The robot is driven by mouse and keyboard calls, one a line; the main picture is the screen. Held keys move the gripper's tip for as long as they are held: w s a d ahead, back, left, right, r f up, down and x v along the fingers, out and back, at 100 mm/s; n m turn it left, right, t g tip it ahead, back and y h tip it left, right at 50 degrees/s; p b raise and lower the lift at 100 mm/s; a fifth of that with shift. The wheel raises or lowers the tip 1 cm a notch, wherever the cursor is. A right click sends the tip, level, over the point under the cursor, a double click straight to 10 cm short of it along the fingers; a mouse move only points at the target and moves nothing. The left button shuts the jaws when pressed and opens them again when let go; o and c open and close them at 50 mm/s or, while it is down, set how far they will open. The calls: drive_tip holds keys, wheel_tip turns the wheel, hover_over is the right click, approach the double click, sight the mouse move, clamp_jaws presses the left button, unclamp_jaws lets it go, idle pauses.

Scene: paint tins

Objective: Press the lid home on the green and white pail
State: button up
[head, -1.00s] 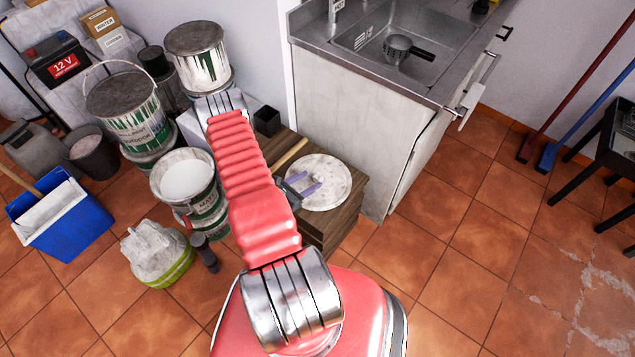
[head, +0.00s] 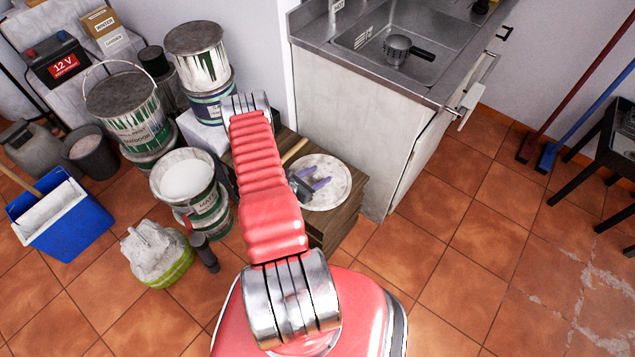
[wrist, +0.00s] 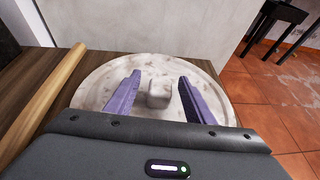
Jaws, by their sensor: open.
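A round, speckled off-white lid (head: 337,183) lies flat on a wooden surface; it also shows in the wrist view (wrist: 95,93). A pale block-like knob (wrist: 159,93) stands at its middle. My gripper (head: 321,185) is over the lid, and in the wrist view its purple fingers (wrist: 160,88) are open, one on each side of the knob with gaps. A white pail with a green label (head: 207,206) stands left of my arm, open at the top with white inside. It is stacked on another tin.
The wooden surface (head: 345,212) carries a wooden stick (wrist: 45,95) left of the lid. A sink cabinet (head: 350,130) stands close behind. Several tins, a blue bucket (head: 65,225) and a lime-and-white tub (head: 165,268) crowd the left.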

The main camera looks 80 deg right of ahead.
sight(318, 175)
drive_tip(key=shift+c, duration=0.2)
idle(0.3)
clamp_jaws()
idle(0.3)
drive_tip(key=shift+r, duration=5)
